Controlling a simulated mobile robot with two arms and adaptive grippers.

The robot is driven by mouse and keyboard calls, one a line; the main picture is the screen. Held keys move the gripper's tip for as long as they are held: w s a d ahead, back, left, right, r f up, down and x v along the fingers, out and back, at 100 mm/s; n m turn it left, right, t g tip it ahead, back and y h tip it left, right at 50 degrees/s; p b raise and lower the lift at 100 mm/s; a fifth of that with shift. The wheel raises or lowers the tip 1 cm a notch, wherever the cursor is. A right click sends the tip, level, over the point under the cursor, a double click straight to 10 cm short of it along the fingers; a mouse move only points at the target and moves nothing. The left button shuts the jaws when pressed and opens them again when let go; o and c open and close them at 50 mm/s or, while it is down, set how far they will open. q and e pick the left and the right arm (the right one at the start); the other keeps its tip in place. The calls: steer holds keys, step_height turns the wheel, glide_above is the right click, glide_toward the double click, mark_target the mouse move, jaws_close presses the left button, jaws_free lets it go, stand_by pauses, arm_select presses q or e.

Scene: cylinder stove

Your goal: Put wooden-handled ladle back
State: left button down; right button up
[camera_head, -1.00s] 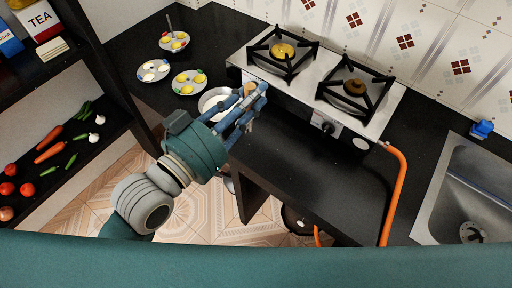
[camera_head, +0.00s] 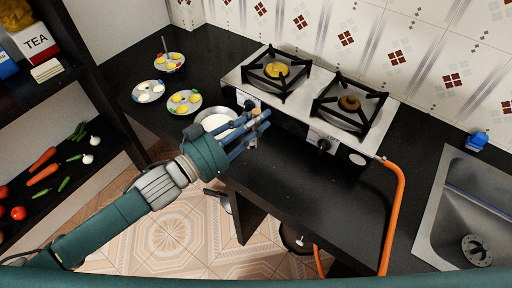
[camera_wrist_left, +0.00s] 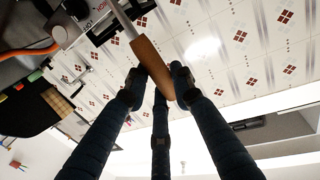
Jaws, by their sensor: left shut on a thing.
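My left gripper (camera_head: 262,120) reaches in over the counter, in front of the left part of the stove. In the left wrist view, its fingers (camera_wrist_left: 160,88) are shut on the wooden handle (camera_wrist_left: 152,66) of the ladle. The handle is tilted, and its metal shaft (camera_wrist_left: 122,17) runs up and out of the picture. The ladle's bowl is not visible there. In the head view the fingers mostly hide the ladle. My right gripper is not in view.
The two-burner stove (camera_head: 318,127) stands along the tiled wall. A white bowl (camera_head: 214,121) and several plates of food, including one with yellow pieces (camera_head: 184,102), lie left of it. An orange hose (camera_head: 397,200) and sink (camera_head: 455,215) are right. The front counter is mostly clear.

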arm_select(q)
step_height(320, 180, down, 7)
steer(key=shift+r, duration=0.2)
step_height(320, 180, down, 4)
steer(key=shift+f, duration=0.1)
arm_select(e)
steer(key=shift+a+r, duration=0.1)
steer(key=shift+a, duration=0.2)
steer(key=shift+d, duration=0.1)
arm_select(q)
steer(key=shift+f, duration=0.15)
steer(key=c, duration=1.5)
jaws_free()
steer(key=shift+r, duration=0.2)
steer(key=shift+b+v, duration=0.95)
steer(key=shift+v, duration=5.05)
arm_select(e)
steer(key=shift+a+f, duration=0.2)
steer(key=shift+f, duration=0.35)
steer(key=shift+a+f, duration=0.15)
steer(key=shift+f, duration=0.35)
